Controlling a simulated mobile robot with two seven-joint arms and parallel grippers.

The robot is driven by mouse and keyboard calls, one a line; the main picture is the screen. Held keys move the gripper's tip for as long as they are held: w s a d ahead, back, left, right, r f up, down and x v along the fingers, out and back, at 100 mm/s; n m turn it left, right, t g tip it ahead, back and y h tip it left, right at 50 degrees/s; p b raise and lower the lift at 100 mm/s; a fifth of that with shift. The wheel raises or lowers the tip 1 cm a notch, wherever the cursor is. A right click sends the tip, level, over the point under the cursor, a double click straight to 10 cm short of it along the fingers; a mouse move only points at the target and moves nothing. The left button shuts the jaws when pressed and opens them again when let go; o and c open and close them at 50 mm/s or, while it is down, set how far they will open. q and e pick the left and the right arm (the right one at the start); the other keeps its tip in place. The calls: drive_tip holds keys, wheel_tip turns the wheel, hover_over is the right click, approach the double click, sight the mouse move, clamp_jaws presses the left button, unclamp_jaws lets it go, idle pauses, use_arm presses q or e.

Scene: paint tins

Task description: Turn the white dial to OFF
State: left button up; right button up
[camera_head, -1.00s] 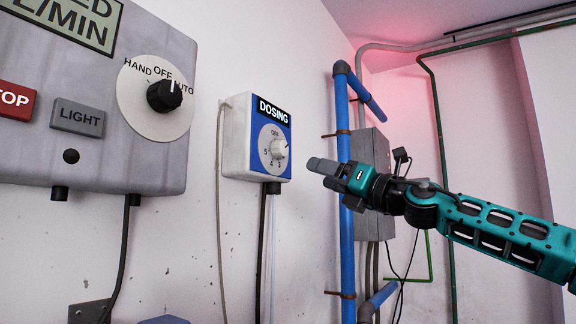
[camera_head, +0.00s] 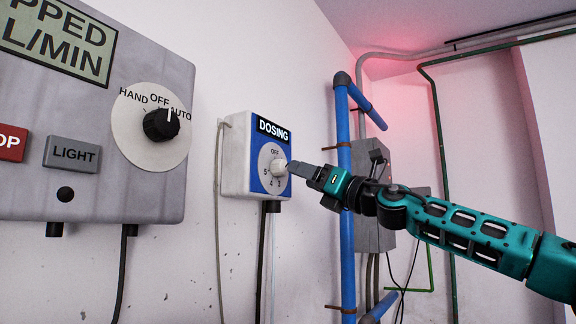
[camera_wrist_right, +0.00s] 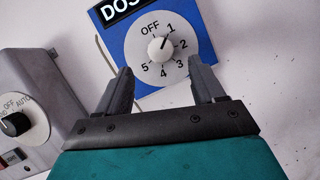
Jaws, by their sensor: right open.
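The white dial (camera_head: 279,168) sits on the blue face of the DOSING box (camera_head: 240,160) on the wall. In the right wrist view the dial (camera_wrist_right: 160,48) lies ahead between my fingertips, and its dark mark points up and right, near 1. OFF is at the upper left of its scale. My right gripper (camera_head: 292,166) is at the dial's right side in the head view; it is open (camera_wrist_right: 164,88), with both fingers apart and nothing between them close in. I cannot tell whether a fingertip touches the dial. My left gripper is not in view.
A grey panel (camera_head: 95,190) at left carries a black HAND-OFF-AUTO knob (camera_head: 161,124), a LIGHT button (camera_head: 72,154) and a red button (camera_head: 12,144). A blue pipe (camera_head: 345,230) and a grey box (camera_head: 370,220) stand behind my right arm. Cables hang below the DOSING box.

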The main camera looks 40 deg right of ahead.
sight(285, 168)
drive_tip(key=shift+p+x, duration=0.6)
drive_tip(key=shift+x, duration=2.65)
